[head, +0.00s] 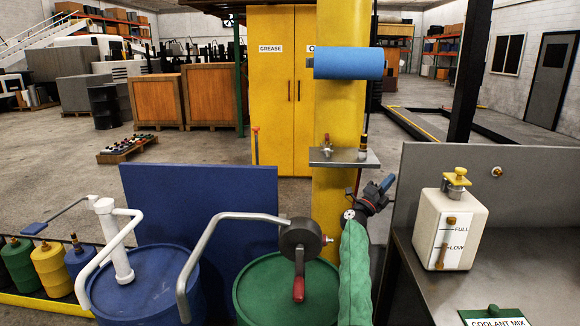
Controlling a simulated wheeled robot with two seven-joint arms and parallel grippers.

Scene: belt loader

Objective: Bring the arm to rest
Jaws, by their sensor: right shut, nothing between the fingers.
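My right gripper (386,185) is in the middle right of the head view, dark with a blue part at its tip. My left gripper and left arm are not in view.
A blue drum (140,285) with a white pump and a green drum (262,290) with a crank pump stand at the front. A small shelf (345,160) juts from the post. A white coolant tank (450,225) stands on the grey bench (510,255) at right.

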